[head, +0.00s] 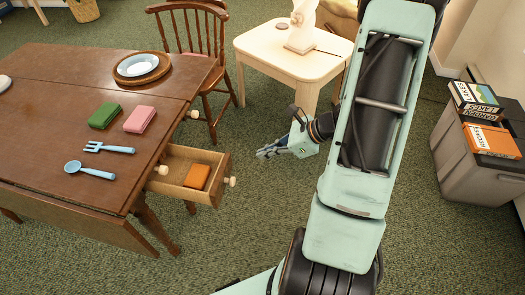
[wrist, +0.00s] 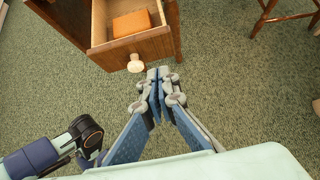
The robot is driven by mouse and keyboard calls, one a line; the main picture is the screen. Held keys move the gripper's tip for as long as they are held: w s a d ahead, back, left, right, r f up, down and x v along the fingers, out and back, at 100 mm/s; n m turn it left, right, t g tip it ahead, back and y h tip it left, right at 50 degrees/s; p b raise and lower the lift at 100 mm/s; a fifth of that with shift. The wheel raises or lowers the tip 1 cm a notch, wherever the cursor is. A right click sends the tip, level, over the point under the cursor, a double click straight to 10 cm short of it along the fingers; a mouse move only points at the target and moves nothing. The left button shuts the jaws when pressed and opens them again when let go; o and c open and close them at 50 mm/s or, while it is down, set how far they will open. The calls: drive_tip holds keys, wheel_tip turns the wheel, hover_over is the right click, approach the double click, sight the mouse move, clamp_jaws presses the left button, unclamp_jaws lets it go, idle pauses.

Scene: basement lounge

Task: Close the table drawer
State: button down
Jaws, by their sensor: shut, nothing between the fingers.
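The brown wooden table (head: 60,125) stands at the left in the head view. Its drawer (head: 173,188) is pulled out from the right end, with a pale round knob (head: 230,182) on its front. An orange block (head: 196,176) lies inside the open drawer. My gripper (head: 262,153) is shut and empty, to the right of the drawer front and apart from it. In the wrist view my fingertips (wrist: 158,74) are together, just beside and below the knob (wrist: 135,63); I cannot tell whether they touch it there, but the head view shows a gap.
On the table lie a green block (head: 104,116), a pink block (head: 139,119), a blue fork (head: 108,148), a blue spoon (head: 90,171) and a plate (head: 138,65). A chair (head: 190,35) and a cream side table (head: 290,50) stand behind. Carpet is clear around the drawer front.

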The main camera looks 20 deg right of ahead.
sight(229, 160)
drive_tip(key=x, duration=0.3)
drive_tip(key=r+x, duration=0.1)
drive_tip(key=x, duration=0.2)
drive_tip(key=a+b+x, duration=0.1)
drive_tip(key=x, duration=0.2)
drive_tip(key=shift+w+a+r, duration=0.1)
drive_tip(key=shift+w, duration=0.35)
drive_tip(key=shift+w+a, duration=0.35)
drive_tip(key=shift+a, duration=0.1)
drive_tip(key=w+a+b, duration=0.1)
drive_tip(key=w+a, duration=0.3)
drive_tip(key=a, duration=0.1)
drive_tip(key=w+a+b, duration=0.1)
drive_tip(key=w+a, duration=0.3)
drive_tip(key=a, duration=0.2)
drive_tip(key=w+a+b, duration=0.2)
drive_tip(key=w+a, duration=0.2)
drive_tip(key=a, duration=0.2)
drive_tip(key=shift+w+a, duration=0.2)
drive_tip(key=shift+w, duration=0.1)
